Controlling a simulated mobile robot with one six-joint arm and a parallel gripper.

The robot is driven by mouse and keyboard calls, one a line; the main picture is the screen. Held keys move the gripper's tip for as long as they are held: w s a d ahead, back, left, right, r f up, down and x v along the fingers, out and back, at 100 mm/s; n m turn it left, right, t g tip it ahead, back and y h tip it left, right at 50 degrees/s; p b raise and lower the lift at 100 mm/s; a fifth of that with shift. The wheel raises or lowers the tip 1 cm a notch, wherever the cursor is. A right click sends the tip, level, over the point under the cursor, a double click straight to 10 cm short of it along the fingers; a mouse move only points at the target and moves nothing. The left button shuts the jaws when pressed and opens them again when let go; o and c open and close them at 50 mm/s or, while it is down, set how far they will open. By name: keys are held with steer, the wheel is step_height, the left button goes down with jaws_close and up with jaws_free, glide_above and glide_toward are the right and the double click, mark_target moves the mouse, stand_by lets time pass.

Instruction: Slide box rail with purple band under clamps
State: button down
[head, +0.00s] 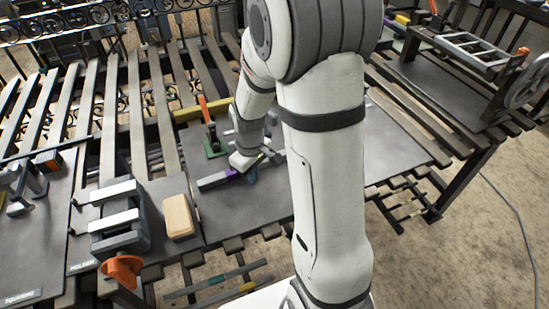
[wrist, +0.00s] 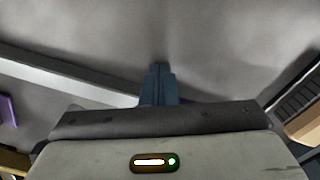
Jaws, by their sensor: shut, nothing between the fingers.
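The box rail (head: 212,181) is a short grey bar lying on the dark bench plate, with a purple band (head: 231,172) near my gripper. In the wrist view, a long grey bar (wrist: 60,72) runs in from the left, with a purple patch (wrist: 8,110) at the left edge. My gripper (head: 252,177) is low at the rail's right end, partly hidden by my arm. In the wrist view my gripper (wrist: 158,70) has its blue fingers together and empty; contact with the rail cannot be told. A grey fixture with white bars (head: 114,205), possibly the clamps, stands left of the rail.
A tan wooden block (head: 178,216) lies between the fixture and the rail. An orange-handled toggle on a green base (head: 215,149) stands behind the rail. An orange knob (head: 122,268) is at the front left. The plate right of my arm (head: 395,140) is clear.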

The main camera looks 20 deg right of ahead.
steer(key=shift+w, duration=2.8)
steer(key=shift+s, duration=0.1)
steer(key=shift+s, duration=1.2)
step_height(320, 180, up, 8)
steer(key=p, duration=0.5)
steer(key=shift+p, duration=0.35)
